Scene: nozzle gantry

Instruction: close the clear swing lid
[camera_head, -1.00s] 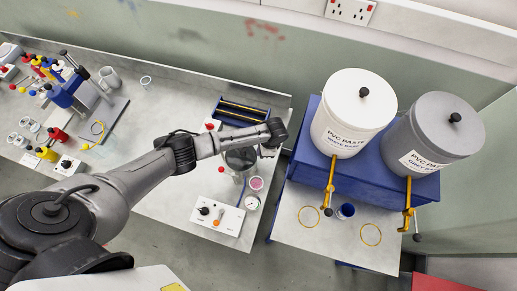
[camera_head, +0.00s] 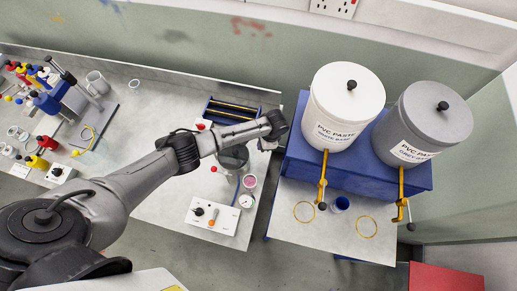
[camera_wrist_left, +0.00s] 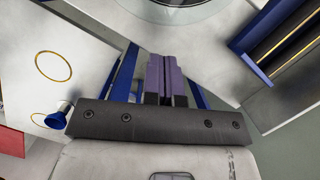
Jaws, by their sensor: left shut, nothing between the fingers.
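A round dark grey pot (camera_head: 233,157) stands on the bench under my left forearm, which covers part of it. A round rim (camera_wrist_left: 180,12) shows cut off at the top of the left wrist view, probably the same pot's. I cannot make out the clear swing lid's outline or angle. My left gripper (camera_head: 268,146) is just right of the pot, near the bench's right edge. In the left wrist view, its purple fingers (camera_wrist_left: 166,72) are together and empty, with the rim beyond them. My right gripper is not in view.
A blue rack (camera_head: 232,110) with yellow rods lies behind the pot. A white control box (camera_head: 211,215) and gauge (camera_head: 246,201) stand in front. Right of a gap, a blue stand (camera_head: 300,160) bears white (camera_head: 345,100) and grey (camera_head: 430,125) paste tubs with yellow taps.

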